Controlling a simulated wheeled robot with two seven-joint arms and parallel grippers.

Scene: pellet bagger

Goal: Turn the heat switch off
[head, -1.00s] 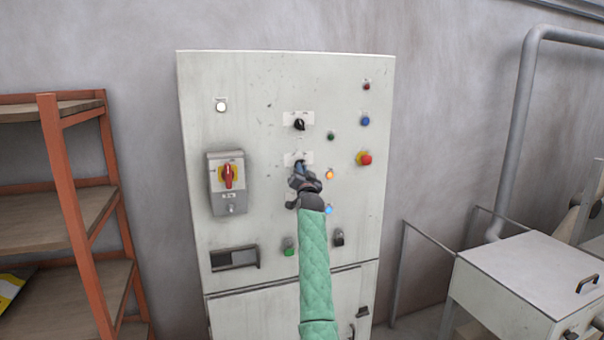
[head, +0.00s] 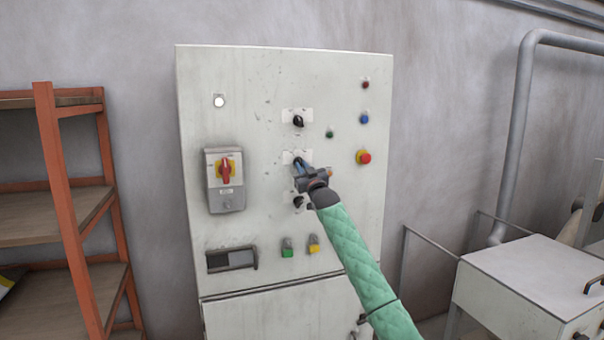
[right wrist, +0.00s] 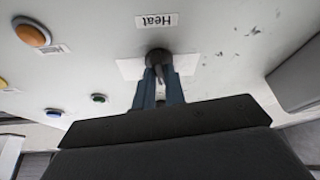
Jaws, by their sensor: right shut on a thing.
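The heat switch (right wrist: 158,57) is a small dark knob on a white plate, with a "Heat" label (right wrist: 157,20) that reads upside down in the right wrist view. In the head view its white plate (head: 289,156) is at the middle of the pale cabinet, and the knob is hidden behind my fingers. My right gripper (head: 299,167) is shut on the knob; its two blue-grey fingers (right wrist: 159,88) also show in the right wrist view. The knob's exact pointing direction is hard to tell. My left gripper is not in view.
The control cabinet (head: 265,85) also carries black knobs above (head: 298,121) and below (head: 298,202) the heat switch, a red-yellow main switch (head: 226,170) and a red stop button (head: 364,157). An orange shelf (head: 72,210) stands left, a grey metal box (head: 540,270) right.

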